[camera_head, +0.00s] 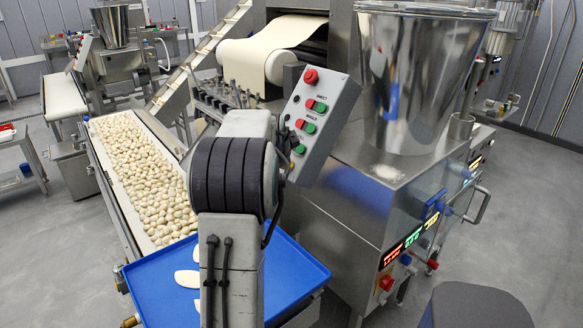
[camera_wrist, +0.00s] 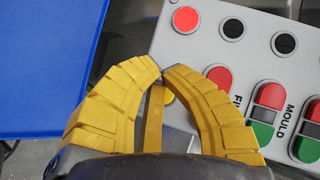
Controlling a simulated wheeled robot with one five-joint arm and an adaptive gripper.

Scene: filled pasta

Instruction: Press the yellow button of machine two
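A grey control panel (camera_head: 327,104) stands tilted in the middle of the head view. It has a red round button (camera_head: 311,75) and several red and green switches. The panel (camera_wrist: 217,58) also shows in the wrist view, with its red button (camera_wrist: 185,20), black round knobs and the word MOULD. My gripper (camera_wrist: 166,73) has yellow fingers, shut with tips together over the panel's left edge, with nothing held. In the head view my arm hides the gripper. No machine number is readable.
A steel hopper machine (camera_head: 345,215) stands right, with red, green and yellow displays (camera_head: 411,240) and a red knob (camera_head: 386,284). A blue tray (camera_head: 291,282) with flat dough pieces lies below my arm. A conveyor (camera_head: 122,215) carries pasta at left. Grey floor is free at far left.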

